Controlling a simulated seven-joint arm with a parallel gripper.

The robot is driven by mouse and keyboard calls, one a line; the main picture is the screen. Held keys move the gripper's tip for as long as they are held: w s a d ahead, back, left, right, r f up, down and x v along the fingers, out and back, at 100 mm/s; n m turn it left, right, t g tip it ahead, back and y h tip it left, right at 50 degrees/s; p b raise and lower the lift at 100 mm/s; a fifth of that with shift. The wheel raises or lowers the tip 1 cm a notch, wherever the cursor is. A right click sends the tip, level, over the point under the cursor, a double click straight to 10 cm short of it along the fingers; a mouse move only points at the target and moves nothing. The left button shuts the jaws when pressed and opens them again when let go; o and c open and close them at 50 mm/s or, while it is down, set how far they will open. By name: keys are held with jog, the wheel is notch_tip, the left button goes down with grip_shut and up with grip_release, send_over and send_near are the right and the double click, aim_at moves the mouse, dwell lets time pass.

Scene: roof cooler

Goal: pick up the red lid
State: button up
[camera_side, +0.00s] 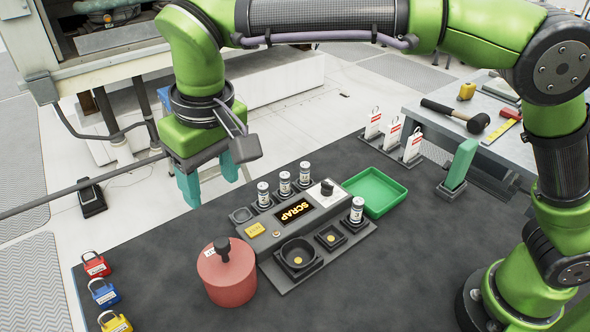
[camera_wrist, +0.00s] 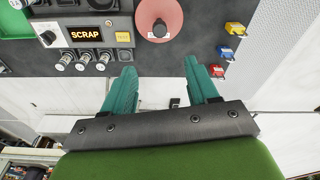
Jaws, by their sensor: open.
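The red lid (camera_side: 226,262) is on top of a red round container (camera_side: 230,290) at the front of the dark table in the side view. It has a black knob (camera_side: 222,248) and a small white label. In the wrist view the lid (camera_wrist: 172,17) shows from above, past the fingers, with its knob (camera_wrist: 160,28) in the middle. My gripper (camera_side: 207,182) has teal fingers. It is open and empty, apart from the lid, above the far edge of the table. In the wrist view the gripper (camera_wrist: 165,75) shows a wide gap between its fingers.
A black panel with a SCRAP display (camera_side: 294,210), several small canisters and a yellow button stands beside the container. A green tray (camera_side: 374,192) lies behind it. Red (camera_side: 96,265), blue (camera_side: 104,292) and yellow (camera_side: 115,322) padlocks lie at the left edge. White tags (camera_side: 392,136) stand at the back.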

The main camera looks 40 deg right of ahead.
aim_at(221, 241)
jog(key=f, duration=0.7)
jog(key=w+f, duration=0.1)
jog(key=f, duration=0.3)
jog(key=shift+f, duration=0.15)
jog(key=shift+w+a+f, duration=0.1)
jog(key=shift+f, duration=1.25)
jog(key=shift+a+f, duration=0.1)
jog(key=shift+f, duration=1.2)
jog(key=c, duration=1.1)
jog(key=shift+r, duration=0.15)
